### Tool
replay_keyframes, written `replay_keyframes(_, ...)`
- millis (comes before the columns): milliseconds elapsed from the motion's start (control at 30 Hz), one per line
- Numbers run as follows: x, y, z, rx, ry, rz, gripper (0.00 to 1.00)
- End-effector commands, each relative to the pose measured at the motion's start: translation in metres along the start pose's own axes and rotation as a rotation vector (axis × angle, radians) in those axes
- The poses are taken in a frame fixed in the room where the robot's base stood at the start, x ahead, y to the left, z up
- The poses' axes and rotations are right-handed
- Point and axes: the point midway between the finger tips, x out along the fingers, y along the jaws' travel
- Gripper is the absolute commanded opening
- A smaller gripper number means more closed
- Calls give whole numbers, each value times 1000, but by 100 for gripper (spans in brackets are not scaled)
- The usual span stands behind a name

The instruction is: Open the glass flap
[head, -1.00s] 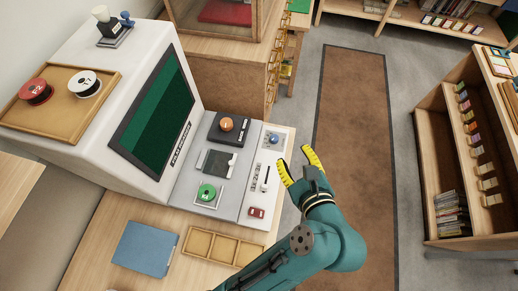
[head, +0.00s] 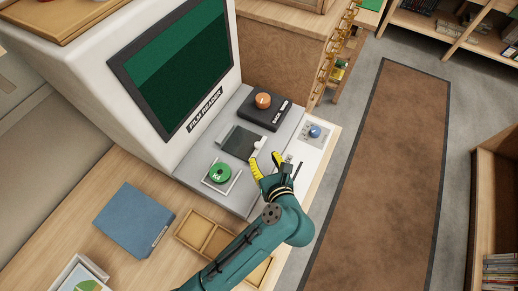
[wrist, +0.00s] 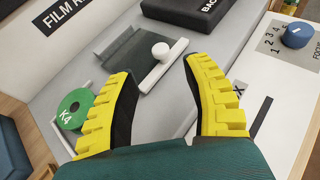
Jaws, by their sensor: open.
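The glass flap (head: 237,143) is a dark, see-through plate lying on the sloping grey panel of the film reader, and it looks closed. A pale bar with a round white knob (wrist: 160,51) runs along its right edge. In the wrist view the glass (wrist: 122,52) lies just ahead of the fingertips. My gripper (head: 266,163) has yellow ribbed fingers, open and empty. It is over the right part of the panel, in front of the flap. In the wrist view the knob appears just beyond the gap between the fingers (wrist: 158,72), apart from them.
A green reel marked K4 (head: 219,173) sits left of my gripper. A dark block with an orange knob (head: 263,101) stands behind the flap, and a blue dial (head: 315,132) is at the right. A wooden tray (head: 205,237) and blue folder (head: 134,220) lie in front.

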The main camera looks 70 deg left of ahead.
Motion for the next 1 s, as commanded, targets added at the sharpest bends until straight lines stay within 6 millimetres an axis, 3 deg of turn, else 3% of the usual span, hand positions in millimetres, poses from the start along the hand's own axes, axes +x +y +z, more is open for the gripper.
replay_keyframes(100, 31, 1, -3, -4, 0, 4, 50)
replay_keyframes(300, 61, 0, -1, -1, 0, 1, 50)
replay_keyframes(667, 67, 0, 0, 0, 0, -1, 51)
replay_keyframes(933, 67, 0, 0, 0, 0, -1, 0)
replay_keyframes(1000, 67, 0, 0, 0, 0, -1, 0)
